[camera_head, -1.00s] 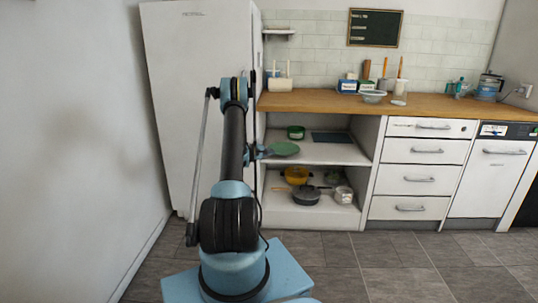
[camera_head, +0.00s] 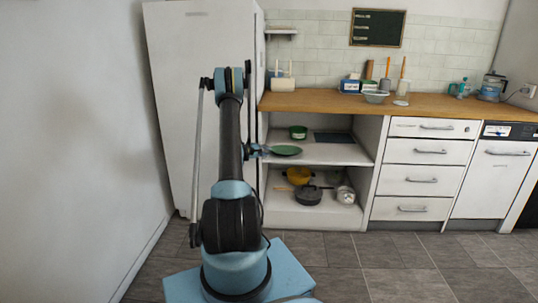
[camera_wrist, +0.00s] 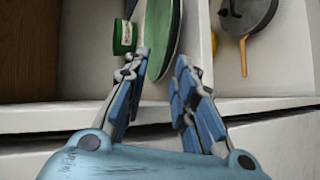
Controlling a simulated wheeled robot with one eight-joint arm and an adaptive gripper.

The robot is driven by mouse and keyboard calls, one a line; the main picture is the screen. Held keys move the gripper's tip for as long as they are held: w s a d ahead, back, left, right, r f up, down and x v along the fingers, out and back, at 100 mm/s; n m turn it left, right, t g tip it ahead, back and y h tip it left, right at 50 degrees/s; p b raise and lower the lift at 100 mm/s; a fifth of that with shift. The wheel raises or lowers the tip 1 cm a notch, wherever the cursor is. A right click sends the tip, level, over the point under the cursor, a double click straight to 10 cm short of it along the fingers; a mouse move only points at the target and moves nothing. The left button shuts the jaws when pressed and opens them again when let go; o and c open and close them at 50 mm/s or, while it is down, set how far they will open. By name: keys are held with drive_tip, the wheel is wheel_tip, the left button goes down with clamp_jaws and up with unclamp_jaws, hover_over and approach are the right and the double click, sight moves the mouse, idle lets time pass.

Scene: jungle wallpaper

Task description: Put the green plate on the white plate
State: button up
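The green plate (camera_head: 286,151) is at the upper shelf of the open cabinet. It also shows nearly edge-on in the wrist view (camera_wrist: 162,32). My gripper (camera_head: 262,150) is at the plate's left side in the head view. In the wrist view my gripper (camera_wrist: 164,64) has its blue fingers apart, with the near edge of the plate between them, close to the left finger.
A green container (camera_head: 298,132) and a dark flat item (camera_head: 333,138) are on the upper shelf. Pots, including a dark pan (camera_head: 308,195), fill the lower shelf. The fridge (camera_head: 205,100) stands close at left. The wooden counter (camera_head: 335,103) is above the shelves.

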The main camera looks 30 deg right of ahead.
drive_tip(key=s+a+r+m+y, duration=0.1)
drive_tip(key=s+a+r+y, duration=0.1)
drive_tip(key=s+a+r, duration=0.4)
drive_tip(key=s+a+r+m+y, duration=0.1)
drive_tip(key=s+a+r, duration=0.2)
drive_tip(key=a+r, duration=0.6)
drive_tip(key=s+a+r+y, duration=0.3)
drive_tip(key=s+a+r, duration=0.3)
drive_tip(key=s+a, duration=0.55)
drive_tip(key=s+a+f+g+y, duration=0.1)
drive_tip(key=s+a+f+y, duration=0.1)
drive_tip(key=s+a, duration=0.5)
drive_tip(key=s+a+f+m+y, duration=0.1)
drive_tip(key=s+a+f+y, duration=0.2)
drive_tip(key=s, duration=1.4)
drive_tip(key=s+a+f+g+y, duration=0.1)
drive_tip(key=s+a+f+y, duration=0.1)
drive_tip(key=s+a, duration=0.9)
drive_tip(key=shift+s+f+m+g, duration=0.15)
drive_tip(key=shift+s+m+g, duration=0.2)
drive_tip(key=shift+s, duration=0.7)
